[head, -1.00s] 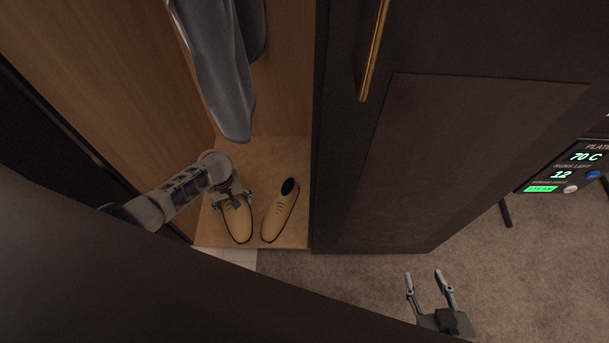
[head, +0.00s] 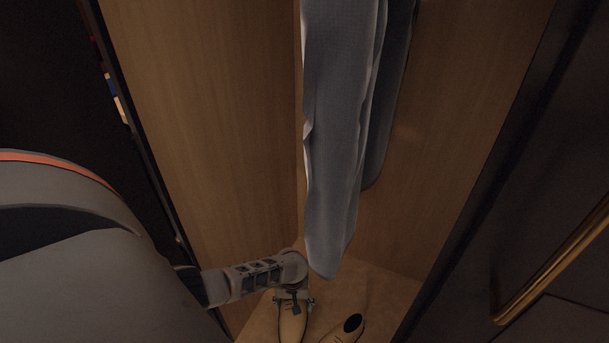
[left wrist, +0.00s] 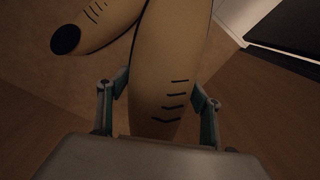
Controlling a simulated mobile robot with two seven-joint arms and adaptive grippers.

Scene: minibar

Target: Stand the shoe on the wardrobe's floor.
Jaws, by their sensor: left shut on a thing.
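A tan shoe (head: 291,325) is at the wardrobe's floor (head: 388,290), sole down, with its toe toward the bottom of the head view. My left gripper (head: 293,300) is shut on this shoe, one finger on each side. In the left wrist view the held shoe (left wrist: 165,75) lies between the fingers, with dark lace marks on it. A second tan shoe (head: 345,333) stands just to its right, with a dark opening; it also shows in the left wrist view (left wrist: 100,22). Whether the held shoe's sole touches the floor cannot be told. My right gripper is out of view.
Grey-blue clothes (head: 335,130) hang above the shoes, close to my left wrist. The wooden side wall (head: 200,130) is at left. A dark door with a brass handle (head: 550,270) is at right.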

